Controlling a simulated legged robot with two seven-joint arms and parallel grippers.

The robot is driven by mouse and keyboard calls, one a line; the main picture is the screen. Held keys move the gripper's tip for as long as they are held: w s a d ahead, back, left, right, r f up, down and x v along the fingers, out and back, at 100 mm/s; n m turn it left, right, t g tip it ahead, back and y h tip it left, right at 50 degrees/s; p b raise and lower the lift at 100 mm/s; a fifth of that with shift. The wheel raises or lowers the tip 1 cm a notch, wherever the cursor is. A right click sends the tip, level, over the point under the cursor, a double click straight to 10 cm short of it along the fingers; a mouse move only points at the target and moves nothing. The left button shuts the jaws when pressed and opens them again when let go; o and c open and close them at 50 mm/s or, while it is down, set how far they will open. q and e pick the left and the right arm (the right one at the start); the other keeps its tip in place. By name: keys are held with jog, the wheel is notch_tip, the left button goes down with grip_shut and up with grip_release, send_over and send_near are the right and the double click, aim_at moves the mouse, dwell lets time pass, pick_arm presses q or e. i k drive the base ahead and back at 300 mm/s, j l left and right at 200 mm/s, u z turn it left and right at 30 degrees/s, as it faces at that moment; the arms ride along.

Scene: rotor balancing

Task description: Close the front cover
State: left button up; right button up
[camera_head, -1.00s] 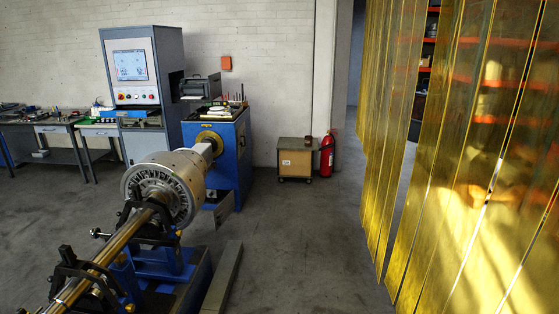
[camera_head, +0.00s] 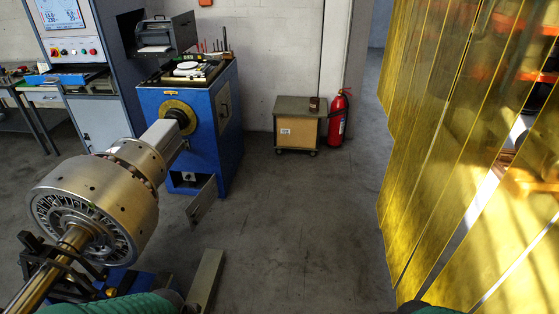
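The blue machine housing (camera_head: 226,125) stands left of centre, with a shaft and a large metal rotor (camera_head: 100,200) in front of it. Low on its front is an opening. A grey flap (camera_head: 202,199) stands out from the right side of this opening, so this front cover looks open. Neither of my grippers is in view. Dark green rounded parts show at the bottom edge, left of centre and right of centre, and look like parts of my arms.
A wooden-fronted cabinet (camera_head: 298,126) and a red fire extinguisher (camera_head: 338,117) stand by the back wall. Yellow strip curtains (camera_head: 450,150) hang at right. A grey beam (camera_head: 206,277) lies on the floor at the bottom. The floor in the middle is clear.

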aim_at(200, 206)
jog(key=i+u, duration=0.45)
jog(key=i, duration=0.15)
jog(key=i+l+u, duration=0.2)
jog(key=i+u, duration=0.2)
jog(key=i, duration=0.2)
jog(key=i+l+u, duration=0.1)
jog(key=i+l, duration=0.55)
jog(key=i+l+u, duration=0.15)
jog(key=i+l, duration=0.55)
jog(key=i+l+u, duration=0.1)
jog(key=i+l, duration=0.5)
jog(key=l, duration=0.15)
